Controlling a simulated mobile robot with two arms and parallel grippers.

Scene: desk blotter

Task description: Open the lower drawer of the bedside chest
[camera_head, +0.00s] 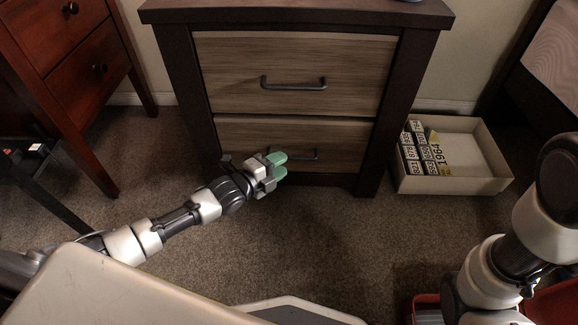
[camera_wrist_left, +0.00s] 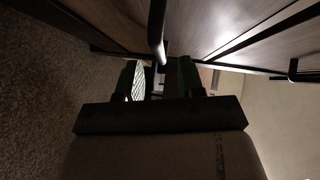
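The bedside chest (camera_head: 178,62) stands ahead, with a dark frame and two wood-grain drawer fronts. The lower drawer (camera_head: 345,136) looks closed and has a dark bar handle (camera_head: 305,155), partly hidden by my left gripper. My left gripper (camera_head: 279,165), with green fingertips, is in front of this handle's left part. In the left wrist view its fingers (camera_wrist_left: 162,80) are apart, and the lower handle (camera_wrist_left: 157,28) runs down toward the space between them. I cannot tell whether they touch it. My right arm shows at the right, but its gripper is out of view.
The upper drawer (camera_head: 230,70) is closed, with its own handle (camera_head: 294,84). A reddish wooden cabinet (camera_head: 75,75) stands at the left. An open cream box (camera_head: 480,186) with several numbered items sits right of the chest. Bare carpet (camera_head: 330,235) lies in front.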

